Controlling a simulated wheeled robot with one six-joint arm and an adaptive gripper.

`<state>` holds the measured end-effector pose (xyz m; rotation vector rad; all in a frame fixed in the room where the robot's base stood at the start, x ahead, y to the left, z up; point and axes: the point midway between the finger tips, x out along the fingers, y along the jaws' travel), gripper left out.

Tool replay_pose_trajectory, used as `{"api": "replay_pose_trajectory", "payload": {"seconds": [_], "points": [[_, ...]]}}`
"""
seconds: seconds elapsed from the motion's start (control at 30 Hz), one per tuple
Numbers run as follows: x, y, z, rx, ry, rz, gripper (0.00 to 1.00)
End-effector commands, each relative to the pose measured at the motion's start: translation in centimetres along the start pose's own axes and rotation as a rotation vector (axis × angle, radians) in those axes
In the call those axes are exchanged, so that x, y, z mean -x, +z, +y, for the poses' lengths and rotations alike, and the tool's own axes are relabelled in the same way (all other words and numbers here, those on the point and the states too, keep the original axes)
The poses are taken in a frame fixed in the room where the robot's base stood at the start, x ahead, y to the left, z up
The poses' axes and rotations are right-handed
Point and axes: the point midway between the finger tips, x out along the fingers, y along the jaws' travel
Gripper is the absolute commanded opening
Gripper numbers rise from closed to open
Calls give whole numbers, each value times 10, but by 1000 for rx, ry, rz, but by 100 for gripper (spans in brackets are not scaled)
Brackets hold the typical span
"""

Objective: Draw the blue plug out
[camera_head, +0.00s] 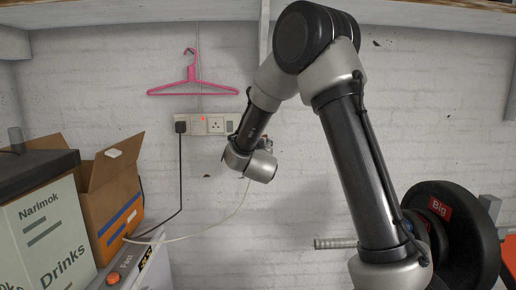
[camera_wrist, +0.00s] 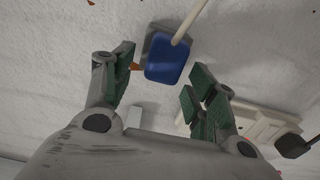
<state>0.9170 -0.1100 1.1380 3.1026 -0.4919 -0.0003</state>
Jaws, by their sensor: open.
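The blue plug (camera_wrist: 167,66) shows in the wrist view, seated against a grey socket plate (camera_wrist: 157,43) on the wall, with a pale cable (camera_wrist: 190,22) leading from it. My gripper (camera_wrist: 158,84) is open and empty. Its green-padded fingers point toward the plug, one to the left and one to the lower right. The plug lies just ahead of the gap between the fingertips, nearer the left finger. I see no contact, and the exact distance is unclear. In the head view my arm hides the blue plug.
A white socket strip (camera_head: 215,124) holds a black plug (camera_head: 181,127), also seen in the wrist view (camera_wrist: 291,145). A pink hanger (camera_head: 192,82) hangs above. Boxes, including a cardboard one (camera_head: 112,195), stand left. A black weight disc (camera_head: 460,235) is at right.

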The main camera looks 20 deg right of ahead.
Motion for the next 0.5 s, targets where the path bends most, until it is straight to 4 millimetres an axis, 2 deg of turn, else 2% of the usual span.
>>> {"api": "replay_pose_trajectory", "payload": {"seconds": [0.03, 0.2, 0.3, 0.33, 0.37, 0.47, 0.5], "points": [[0, 0, 0, 0, 0, 0, 54], [0, 0, 0, 0, 0, 0, 23], [0, 0, 0, 0, 0, 0, 8], [0, 0, 0, 0, 0, 0, 8], [0, 0, 0, 0, 0, 0, 26], [0, 0, 0, 0, 0, 0, 8], [0, 0, 0, 0, 0, 1, 8]]}}
